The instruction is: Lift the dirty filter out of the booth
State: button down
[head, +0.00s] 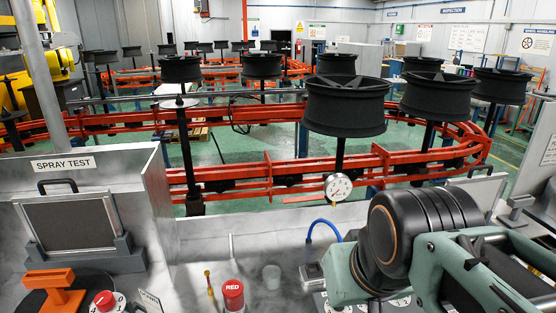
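A framed filter panel (72,224) with a dark grey face and a pale rim stands at the left, under the SPRAY TEST sign. It leans slightly back in a grey holder (88,262) with side posts. A black handle (70,182) sits above its top edge. The filter's lower edge is hidden by the holder. My arm, with grey-green links and a black joint, is at the lower right, far from the filter. My gripper's fingers do not show in this view.
An orange stand (54,285) on a dark disc and a red knob (104,300) are in front of the filter. A red-lidded cup (233,296) and a clear cup (271,278) stand mid-bench. A dial gauge (338,187) and black wheels (346,104) on an orange conveyor are behind.

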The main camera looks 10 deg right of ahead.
aim_at(75, 222)
jog(key=u, duration=1.5)
jog(key=z, duration=0.65)
jog(key=i+j+z, duration=0.1)
jog(key=j+z, duration=1)
jog(key=j, duration=0.35)
jog(key=k+j, duration=0.1)
jog(key=j, duration=0.25)
jog(key=k+j+z, duration=0.1)
jog(key=j, duration=0.2)
